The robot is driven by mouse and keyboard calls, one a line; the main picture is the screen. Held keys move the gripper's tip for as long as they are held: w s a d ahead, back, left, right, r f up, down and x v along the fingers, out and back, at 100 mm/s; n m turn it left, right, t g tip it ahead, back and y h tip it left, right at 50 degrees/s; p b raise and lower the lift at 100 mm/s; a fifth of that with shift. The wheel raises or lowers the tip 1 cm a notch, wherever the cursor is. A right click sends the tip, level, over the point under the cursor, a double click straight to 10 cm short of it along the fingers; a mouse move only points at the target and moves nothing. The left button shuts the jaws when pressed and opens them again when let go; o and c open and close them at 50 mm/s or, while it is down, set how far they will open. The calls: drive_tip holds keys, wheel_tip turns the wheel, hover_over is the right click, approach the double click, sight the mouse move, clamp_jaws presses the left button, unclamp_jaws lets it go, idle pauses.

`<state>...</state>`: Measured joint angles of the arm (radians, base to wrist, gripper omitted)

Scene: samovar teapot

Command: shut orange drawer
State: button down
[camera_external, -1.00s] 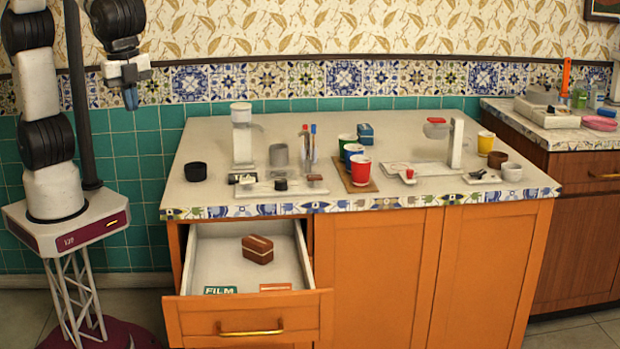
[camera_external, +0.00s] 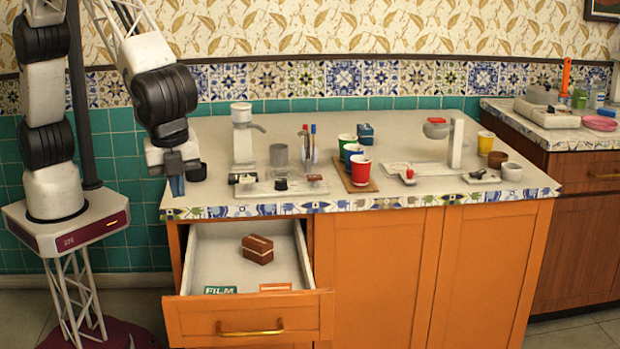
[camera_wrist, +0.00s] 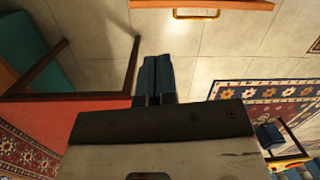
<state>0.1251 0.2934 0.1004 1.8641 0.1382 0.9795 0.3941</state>
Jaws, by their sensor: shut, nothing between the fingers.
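The orange drawer (camera_external: 195,318) is pulled out at the lower left of the orange cabinet. It has a brass handle (camera_external: 250,328) on its front. A brown box (camera_external: 257,249), a green card marked FILM (camera_external: 221,290) and an orange card (camera_external: 275,287) lie inside it. My gripper (camera_external: 176,187) is shut and empty, pointing down by the counter's front left corner, above and apart from the drawer. In the wrist view my blue fingers (camera_wrist: 154,80) are together, and the drawer's handle (camera_wrist: 196,14) shows at the top edge.
The wrist view shows tiled floor, patterned rugs (camera_wrist: 260,100) and a dark-framed piece of furniture (camera_wrist: 70,97) at left.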

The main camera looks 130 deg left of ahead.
sight(221, 331)
drive_tip(key=w+d+f+m, duration=0.1)
drive_tip(key=w+d+f, duration=0.1)
drive_tip(key=w+f, duration=0.4)
drive_tip(key=w+d+f+m+g, duration=0.1)
drive_tip(key=w+d+f, duration=0.2)
drive_tip(key=w+f, duration=0.4)
wheel_tip(221, 331, down, 6)
drive_tip(key=shift+r+m+y, duration=0.2)
drive_tip(key=shift+m+y, duration=0.2)
drive_tip(key=shift+a+f, duration=0.1)
drive_tip(key=shift+f, duration=0.05)
drive_tip(key=x, duration=0.3)
drive_tip(key=s+a+x, duration=0.1)
drive_tip(key=x, duration=0.7)
drive_tip(key=shift+s+a+r, duration=0.3)
drive_tip(key=shift+s+r, duration=0.05)
drive_tip(key=shift+s+a+f, duration=0.25)
drive_tip(key=shift+s+a, duration=0.2)
drive_tip(key=shift+a, duration=0.05)
drive_tip(key=shift+a, duration=0.1)
